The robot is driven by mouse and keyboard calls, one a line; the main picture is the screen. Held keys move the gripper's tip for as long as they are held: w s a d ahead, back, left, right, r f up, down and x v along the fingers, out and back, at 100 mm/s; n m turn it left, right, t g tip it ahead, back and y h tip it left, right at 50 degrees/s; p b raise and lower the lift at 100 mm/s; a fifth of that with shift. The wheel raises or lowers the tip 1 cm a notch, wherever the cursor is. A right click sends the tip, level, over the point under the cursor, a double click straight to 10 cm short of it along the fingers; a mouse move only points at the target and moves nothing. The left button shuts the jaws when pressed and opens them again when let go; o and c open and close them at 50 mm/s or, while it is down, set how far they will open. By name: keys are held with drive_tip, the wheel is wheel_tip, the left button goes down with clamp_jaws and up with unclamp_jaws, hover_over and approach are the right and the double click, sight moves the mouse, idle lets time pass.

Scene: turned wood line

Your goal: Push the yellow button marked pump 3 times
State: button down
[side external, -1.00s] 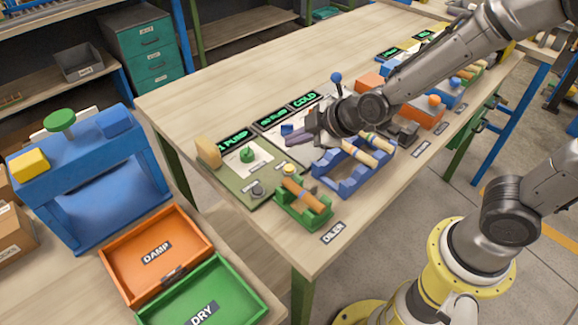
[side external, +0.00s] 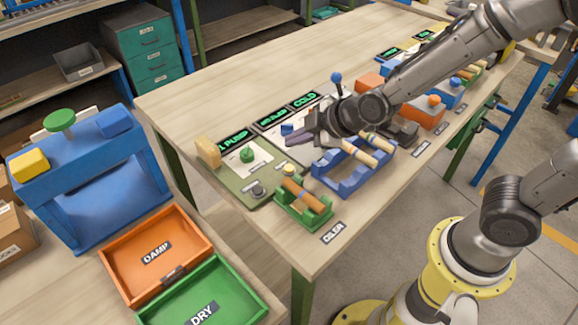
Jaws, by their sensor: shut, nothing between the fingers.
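A small yellow button (side external: 289,169) stands at the right edge of an olive panel (side external: 232,182) at the table's near left end. Its label is too small to read. A green-lit display reading "1 PUMP" (side external: 232,138) is at the back of that panel. My gripper (side external: 289,138) is shut and empty, its fingers pointing left. In the picture it is above the yellow button and apart from it, over the neighbouring panel beside a blue button (side external: 287,128). Its height above that panel is hard to tell.
A green cradle (side external: 303,208) with a wooden spindle stands just in front of the yellow button. A blue rack (side external: 352,172) with turned pieces is to its right. A green knob (side external: 247,155) and a tan block (side external: 208,152) are on the left.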

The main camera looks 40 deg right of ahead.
sight(294, 169)
idle(0.6)
wheel_tip(294, 169, up, 4)
drive_tip(key=shift+f, duration=0.1)
idle(0.3)
drive_tip(key=shift+f, duration=0.15)
drive_tip(key=shift+f, duration=4.25)
drive_tip(key=shift+f, duration=0.15)
drive_tip(key=shift+f, duration=0.25)
